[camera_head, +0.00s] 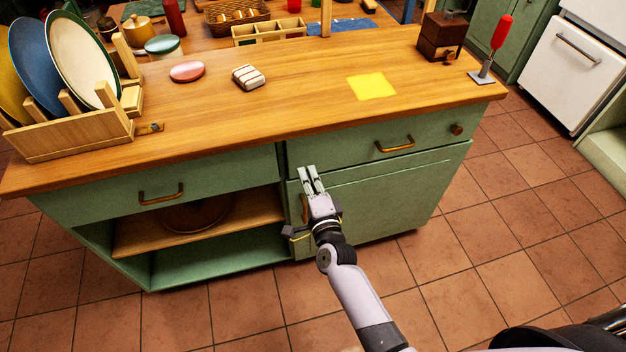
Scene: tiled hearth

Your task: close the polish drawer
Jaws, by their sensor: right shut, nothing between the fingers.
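The green wooden counter has two drawer fronts under its top. The left drawer front (225,177) has a brass bar handle (161,194). The right drawer front (345,148) has a brass handle (395,145) and a round knob (456,130) near its right end. No label shows which is the polish drawer. Both fronts look close under the worktop; I cannot tell whether either stands slightly open. My right gripper (309,177) is shut and empty, in front of the left end of the right drawer and cupboard door. My left gripper is not in view.
An open shelf (255,212) lies under the left drawer, and a cupboard door (400,190) under the right. A plate rack (75,143), pink dish (187,71), striped block (248,77), yellow square (371,86) and red-handled tool (501,35) are on top. Tiled floor in front is clear.

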